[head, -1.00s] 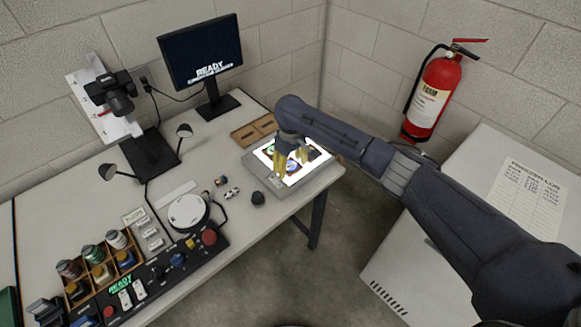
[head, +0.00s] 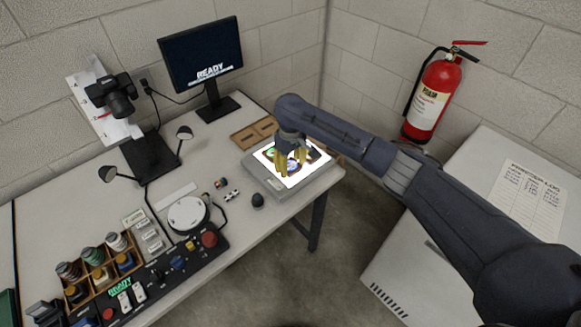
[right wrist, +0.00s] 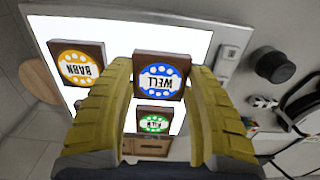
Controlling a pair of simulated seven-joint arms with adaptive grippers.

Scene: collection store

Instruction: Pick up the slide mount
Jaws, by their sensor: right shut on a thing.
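I cannot tell whether the mount is clear of the panel. A yellow-ringed mount (right wrist: 77,66) marked BARN and a green-ringed mount (right wrist: 154,122) lie on the panel, apart from the fingers. My left gripper is not in view.
A dark round knob (head: 257,200) stands just left of the panel. A brown wooden tray (head: 252,134) lies behind it. The monitor (head: 202,55), turntable (head: 188,213) and control console (head: 165,270) are farther left. The table edge is close on the panel's right.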

